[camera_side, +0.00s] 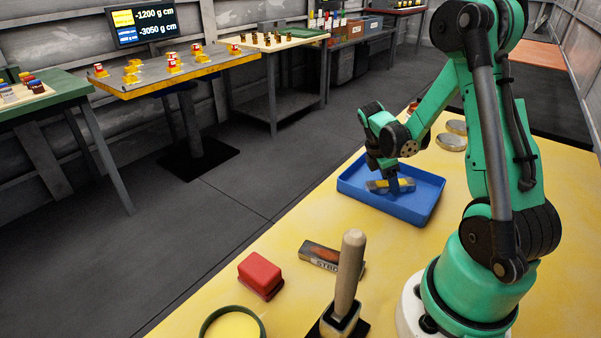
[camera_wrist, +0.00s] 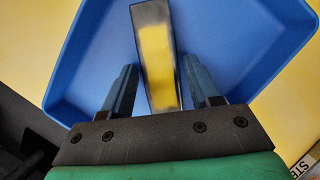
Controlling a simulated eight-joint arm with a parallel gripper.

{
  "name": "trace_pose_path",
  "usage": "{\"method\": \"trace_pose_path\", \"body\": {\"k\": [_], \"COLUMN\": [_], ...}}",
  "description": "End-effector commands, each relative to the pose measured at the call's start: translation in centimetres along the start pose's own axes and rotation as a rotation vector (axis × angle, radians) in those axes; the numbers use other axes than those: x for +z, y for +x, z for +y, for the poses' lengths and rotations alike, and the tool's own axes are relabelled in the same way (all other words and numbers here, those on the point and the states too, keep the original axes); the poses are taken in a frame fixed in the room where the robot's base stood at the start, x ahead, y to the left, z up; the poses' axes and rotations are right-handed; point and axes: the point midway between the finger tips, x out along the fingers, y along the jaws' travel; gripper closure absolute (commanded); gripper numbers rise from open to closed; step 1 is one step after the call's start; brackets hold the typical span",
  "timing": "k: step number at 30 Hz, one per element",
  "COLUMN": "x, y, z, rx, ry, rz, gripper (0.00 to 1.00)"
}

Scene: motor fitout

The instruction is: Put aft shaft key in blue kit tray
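A dark grey bar with a yellow face (camera_side: 406,184), which appears to be the aft shaft key, lies in the blue kit tray (camera_side: 422,212); no lettering is readable on it. It also shows in the wrist view (camera_wrist: 156,55), lying lengthwise between my fingers. The blue tray fills much of the wrist view (camera_wrist: 85,50). My gripper (camera_side: 393,187) points down into the tray at the bar. In the wrist view my gripper (camera_wrist: 158,75) has its fingers apart on either side of the bar, with a visible gap at each side.
A grey block with an orange-brown face marked "STB" (camera_side: 322,256) lies on the yellow table, nearer the camera. A red box (camera_side: 261,274), a round green-rimmed dish (camera_side: 232,325) and an upright wooden-handled tool (camera_side: 348,275) stand nearby. Round tins (camera_side: 452,142) sit behind the tray.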

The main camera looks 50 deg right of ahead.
Motion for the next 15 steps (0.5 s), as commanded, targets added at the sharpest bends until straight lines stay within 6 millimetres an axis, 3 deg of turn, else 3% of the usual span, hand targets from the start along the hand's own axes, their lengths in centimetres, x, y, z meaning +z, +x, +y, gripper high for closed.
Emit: {"method": "trace_pose_path", "body": {"k": [11,15], "x": [0.1,0.1], "y": [-0.1,-1.0], "z": [0.0,0.0], "rx": [0.0,0.001], "ry": [0.0,-0.001], "rz": [0.0,0.0], "gripper": [0.27,0.27]}}
